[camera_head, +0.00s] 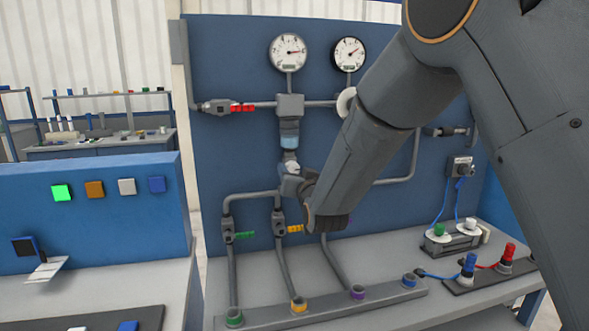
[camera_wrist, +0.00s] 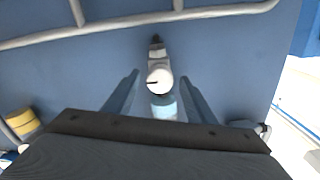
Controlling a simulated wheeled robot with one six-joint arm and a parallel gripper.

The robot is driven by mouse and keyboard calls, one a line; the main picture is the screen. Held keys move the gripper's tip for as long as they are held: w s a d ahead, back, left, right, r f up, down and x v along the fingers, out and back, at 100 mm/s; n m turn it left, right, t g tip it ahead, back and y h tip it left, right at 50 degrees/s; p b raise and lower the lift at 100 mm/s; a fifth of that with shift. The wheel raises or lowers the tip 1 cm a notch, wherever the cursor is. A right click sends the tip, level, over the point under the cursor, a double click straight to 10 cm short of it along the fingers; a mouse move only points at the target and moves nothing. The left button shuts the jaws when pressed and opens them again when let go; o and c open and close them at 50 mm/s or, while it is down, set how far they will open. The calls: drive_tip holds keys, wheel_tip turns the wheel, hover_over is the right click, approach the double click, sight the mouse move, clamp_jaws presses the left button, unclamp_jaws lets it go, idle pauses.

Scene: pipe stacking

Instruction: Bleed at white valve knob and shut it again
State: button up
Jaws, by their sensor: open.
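The white valve knob (camera_wrist: 159,78) sits in the middle of the wrist view, below a grey fitting and above a light-blue sight glass (camera_wrist: 164,106) in that picture. My gripper (camera_wrist: 162,82) is open, with one finger on each side of the knob and gaps visible on both sides. I cannot tell how deep the fingers reach around it. In the head view the white knob (camera_head: 291,168) shows just under the sight glass (camera_head: 289,135). My gripper (camera_head: 295,184) is beside it and partly hides it. How far the knob is turned is not clear.
A blue panel carries grey pipes, two gauges (camera_head: 288,52) and red (camera_head: 242,107), green (camera_head: 244,236) and yellow (camera_head: 295,229) handles. A white round part (camera_head: 345,103) is partly behind my arm. Connectors stand on the bench at right. My arm hides much of the panel's right side.

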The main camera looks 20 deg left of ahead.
drive_tip(key=shift+w+a, duration=0.15)
drive_tip(key=shift+w, duration=0.15)
drive_tip(key=c, duration=1)
drive_tip(key=shift+c, duration=0.2)
